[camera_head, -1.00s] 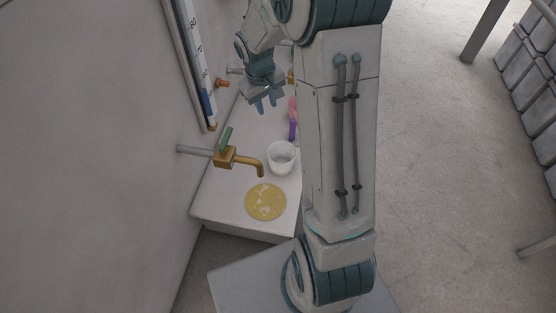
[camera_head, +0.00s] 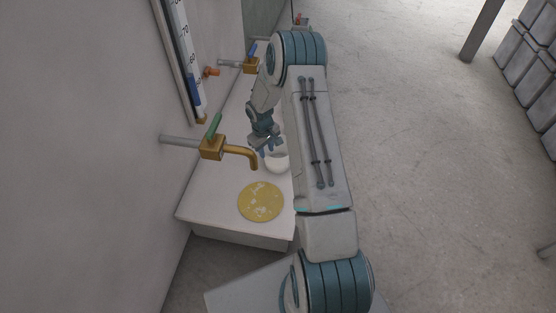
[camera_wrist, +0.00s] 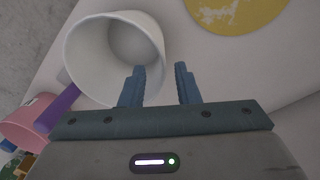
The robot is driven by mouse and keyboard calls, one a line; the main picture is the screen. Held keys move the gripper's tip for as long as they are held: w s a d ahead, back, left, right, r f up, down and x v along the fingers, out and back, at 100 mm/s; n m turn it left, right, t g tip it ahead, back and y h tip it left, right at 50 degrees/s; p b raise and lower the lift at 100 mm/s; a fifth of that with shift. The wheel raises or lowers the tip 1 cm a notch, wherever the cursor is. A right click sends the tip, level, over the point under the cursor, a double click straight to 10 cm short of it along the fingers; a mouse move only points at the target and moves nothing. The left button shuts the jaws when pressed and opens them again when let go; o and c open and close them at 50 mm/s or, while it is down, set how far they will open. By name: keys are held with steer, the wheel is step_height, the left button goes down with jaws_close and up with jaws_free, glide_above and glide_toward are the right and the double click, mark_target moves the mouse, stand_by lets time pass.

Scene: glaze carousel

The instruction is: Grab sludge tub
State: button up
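A white tub (camera_head: 277,162), which I take as the sludge tub, stands on the pale bench near its right edge, partly behind my arm. In the wrist view the tub (camera_wrist: 83,62) is at the upper left with its open mouth facing the camera; its inside looks pale and empty. My gripper (camera_head: 266,149) is at the tub's upper left side in the head view.
A yellow, white-spotted disc (camera_head: 260,201) lies on the bench in front of the tub. A brass tap (camera_head: 228,150) juts from the wall at the left. A pink cup (camera_wrist: 24,122) with a purple handle stands near the tub.

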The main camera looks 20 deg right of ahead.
mark_target(268, 168)
steer(key=f+b, duration=0.1)
steer(key=f, duration=0.1)
steer(key=f+b, duration=0.1)
steer(key=f, duration=0.2)
steer(key=f+b, duration=0.1)
steer(key=f, duration=0.2)
steer(key=shift+w+d, duration=0.2)
steer(key=shift+w, duration=0.05)
jaws_close()
